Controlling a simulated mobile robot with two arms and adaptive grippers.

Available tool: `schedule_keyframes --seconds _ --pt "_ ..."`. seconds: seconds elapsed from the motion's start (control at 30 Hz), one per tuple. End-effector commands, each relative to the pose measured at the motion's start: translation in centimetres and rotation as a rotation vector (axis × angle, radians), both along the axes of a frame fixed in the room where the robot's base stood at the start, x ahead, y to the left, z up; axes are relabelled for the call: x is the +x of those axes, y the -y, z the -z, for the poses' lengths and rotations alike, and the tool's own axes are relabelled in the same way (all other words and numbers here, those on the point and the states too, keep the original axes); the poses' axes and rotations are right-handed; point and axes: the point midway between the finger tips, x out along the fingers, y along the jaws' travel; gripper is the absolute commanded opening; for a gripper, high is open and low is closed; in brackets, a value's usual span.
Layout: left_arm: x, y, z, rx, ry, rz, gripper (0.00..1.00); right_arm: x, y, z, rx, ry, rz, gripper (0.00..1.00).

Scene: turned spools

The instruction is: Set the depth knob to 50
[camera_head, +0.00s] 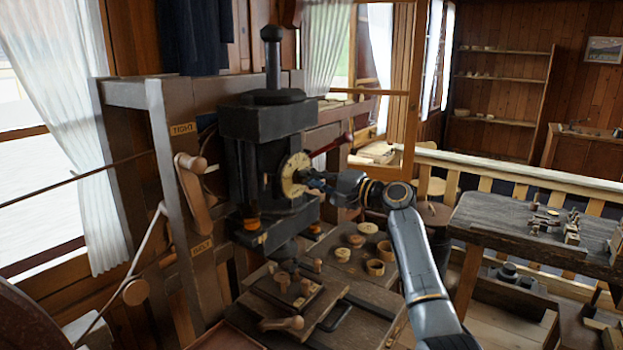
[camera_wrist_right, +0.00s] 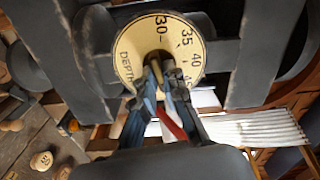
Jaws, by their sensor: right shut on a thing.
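The depth knob (camera_head: 291,176) is a round cream dial on the front of the dark iron press (camera_head: 262,125). In the right wrist view the dial face (camera_wrist_right: 128,62) reads DEPTH, with 30, 35, 40 and 45 showing around the top and right. The lower part is hidden by my fingers. I cannot make out a fixed index mark, so the setting cannot be told. My right gripper (camera_head: 316,182) is at the dial's front; in the wrist view its fingers (camera_wrist_right: 160,76) are closed on the knob's middle. My left gripper is not in view.
Below the press, a bench holds several round wooden pieces (camera_head: 368,228) and a wooden-handled tool (camera_head: 282,323). A wooden crank handle (camera_head: 193,190) is left of the press, beneath a TIGHT label. A red-tipped lever (camera_head: 338,142) is just behind my right gripper. Another workbench (camera_head: 500,222) stands right.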

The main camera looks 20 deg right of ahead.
Motion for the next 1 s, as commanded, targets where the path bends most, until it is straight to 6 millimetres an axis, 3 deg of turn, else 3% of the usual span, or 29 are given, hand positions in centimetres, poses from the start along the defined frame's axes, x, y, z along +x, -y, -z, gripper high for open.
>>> schedule_keyframes --seconds 0.23,0.27,0.37,0.77,1.0 --pt "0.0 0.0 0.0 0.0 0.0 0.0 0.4 0.0 0.0 0.0 -0.001 0.001 0.001 0.0" --pt "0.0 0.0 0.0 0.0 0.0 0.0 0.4 0.0 0.0 0.0 -0.001 0.001 0.001 0.14" --pt "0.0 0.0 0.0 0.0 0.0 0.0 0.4 0.0 0.0 0.0 -0.001 0.001 0.001 0.33" --pt "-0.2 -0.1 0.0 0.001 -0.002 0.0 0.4 -0.5 0.5 0.0 -0.001 0.002 0.002 0.33" --pt "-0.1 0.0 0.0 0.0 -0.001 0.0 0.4 -3.9 3.2 0.2 -0.004 0.001 0.004 0.33"
